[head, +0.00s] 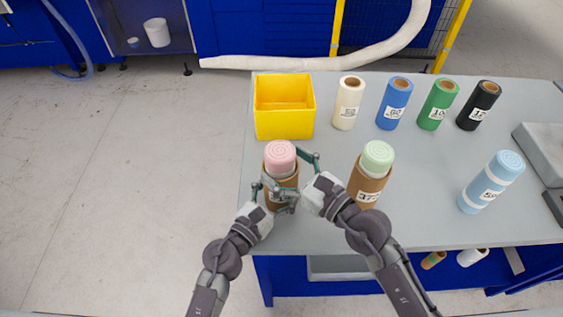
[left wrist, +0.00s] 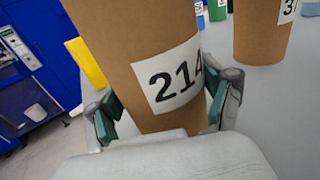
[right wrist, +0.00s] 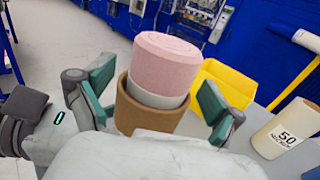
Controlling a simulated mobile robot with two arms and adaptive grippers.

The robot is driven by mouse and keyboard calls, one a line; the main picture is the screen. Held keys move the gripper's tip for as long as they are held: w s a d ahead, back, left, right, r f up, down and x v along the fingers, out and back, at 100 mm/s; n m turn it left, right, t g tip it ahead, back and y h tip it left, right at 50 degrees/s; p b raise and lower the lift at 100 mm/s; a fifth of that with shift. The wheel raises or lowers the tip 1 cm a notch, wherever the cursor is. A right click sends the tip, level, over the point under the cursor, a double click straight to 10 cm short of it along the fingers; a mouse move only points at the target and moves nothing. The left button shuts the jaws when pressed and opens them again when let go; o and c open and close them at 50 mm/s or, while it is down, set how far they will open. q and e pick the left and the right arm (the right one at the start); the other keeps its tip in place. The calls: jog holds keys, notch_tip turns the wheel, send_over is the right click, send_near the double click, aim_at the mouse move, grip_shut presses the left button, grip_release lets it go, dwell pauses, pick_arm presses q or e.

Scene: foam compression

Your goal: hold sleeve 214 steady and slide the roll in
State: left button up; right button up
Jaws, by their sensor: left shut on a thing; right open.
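The brown cardboard sleeve 214 (left wrist: 165,75) stands upright near the table's left front, its label (left wrist: 172,82) facing the left wrist camera. My left gripper (head: 274,192) is shut around its lower part; its fingers also show in the left wrist view (left wrist: 165,112). A pink foam roll (head: 280,156) with a white band below it sits in the sleeve's mouth, its upper part standing out above the rim; it shows closely in the right wrist view (right wrist: 167,62). My right gripper (head: 305,165) is open, its fingers on either side of the roll and sleeve top, apart from them.
A second sleeve (head: 368,188) with a green roll (head: 377,157) stands to the right. A yellow bin (head: 284,107) is behind. Several labelled rolls, including a blue one (head: 394,104), line the back.

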pick_arm(q)
jog(key=shift+f, duration=0.15)
pick_arm(e)
jog(key=shift+s+d+r, duration=0.45)
jog(key=shift+s+d, duration=0.25)
jog(key=shift+s+d+r, duration=0.5)
jog(key=shift+s+d, duration=0.2)
jog(key=shift+s+d+r, duration=0.45)
jog(key=shift+s+d, duration=0.25)
pick_arm(q)
jog(key=o, duration=1.1)
jog(key=v, duration=1.2)
jog(key=shift+s+d, duration=0.1)
